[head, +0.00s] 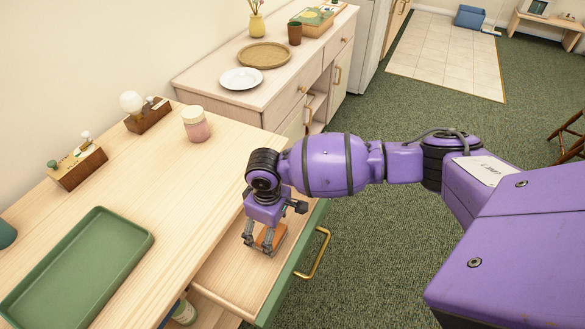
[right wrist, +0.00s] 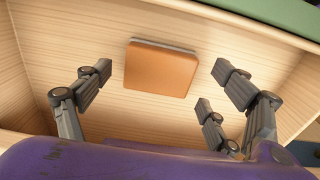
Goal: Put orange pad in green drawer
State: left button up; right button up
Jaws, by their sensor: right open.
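The green drawer (head: 290,273) is pulled open at the right side of the wooden dresser; its front is green with a brass handle, and its inside is pale wood. The orange pad (right wrist: 160,70) is a flat square with a grey underside, lying on the drawer floor. In the head view the pad (head: 267,236) is partly hidden by my right gripper (head: 260,245). My right gripper is open and points down into the drawer. In the right wrist view its spread fingers (right wrist: 158,86) are on both sides of the pad, apart from it. My left gripper is not in view.
A green tray (head: 130,228), a pink jar (head: 196,126) and small wooden-based items (head: 78,165) are on the dresser top. A sideboard behind holds a white plate (head: 241,79) and a woven tray (head: 264,46). A bottle (head: 184,313) shows below the drawer.

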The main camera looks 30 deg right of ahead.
notch_tip(320, 180, up, 10)
jog(key=shift+p, duration=0.45)
jog(key=shift+w, duration=0.1)
